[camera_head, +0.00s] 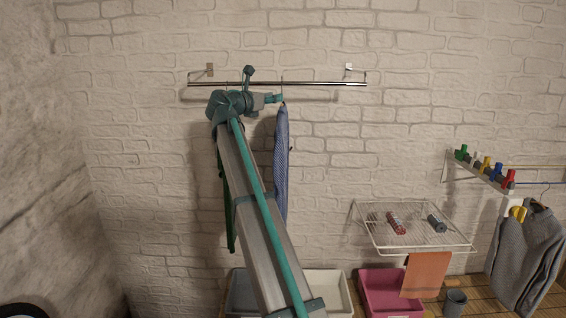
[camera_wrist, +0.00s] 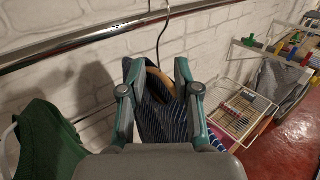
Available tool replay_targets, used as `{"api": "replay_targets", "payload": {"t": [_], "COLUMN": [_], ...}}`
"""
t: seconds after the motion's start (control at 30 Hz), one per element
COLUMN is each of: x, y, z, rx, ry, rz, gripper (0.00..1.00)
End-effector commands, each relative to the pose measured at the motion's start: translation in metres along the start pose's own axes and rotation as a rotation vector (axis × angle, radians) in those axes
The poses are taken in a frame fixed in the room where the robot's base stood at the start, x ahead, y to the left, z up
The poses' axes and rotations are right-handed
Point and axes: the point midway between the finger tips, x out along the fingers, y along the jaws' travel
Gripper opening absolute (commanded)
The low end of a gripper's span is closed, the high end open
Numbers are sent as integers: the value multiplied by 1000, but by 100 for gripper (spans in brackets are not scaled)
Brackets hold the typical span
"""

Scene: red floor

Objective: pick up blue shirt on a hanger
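The blue shirt (camera_head: 282,160) hangs on a hanger from the metal rail; it is seen nearly edge-on in the head view. In the wrist view the blue striped shirt (camera_wrist: 163,122) and its wooden hanger (camera_wrist: 158,82) show between my fingers, with the dark hook (camera_wrist: 161,38) rising over the rail. My gripper (camera_head: 278,98) is at the top of the shirt, just below the rail. In the wrist view my gripper (camera_wrist: 158,66) has its two fingers apart, one on each side of the hanger, with gaps visible. The lower shirt is hidden by my gripper there.
The metal rail (camera_head: 330,84) runs along the brick wall just above my gripper. A green garment (camera_wrist: 52,140) hangs to the left. A wire rack (camera_head: 415,228), an orange towel (camera_head: 426,274), a pink bin (camera_head: 385,290) and a grey sweater (camera_head: 525,260) are to the right.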

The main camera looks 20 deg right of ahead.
Motion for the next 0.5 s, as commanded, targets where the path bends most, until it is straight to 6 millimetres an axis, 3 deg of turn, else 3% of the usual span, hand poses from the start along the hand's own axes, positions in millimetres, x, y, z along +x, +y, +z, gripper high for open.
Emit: {"api": "replay_targets", "payload": {"t": [0.5], "x": [53], "y": [0], "z": [1], "rx": [1], "ry": [1], "rz": [0], "gripper": [32]}}
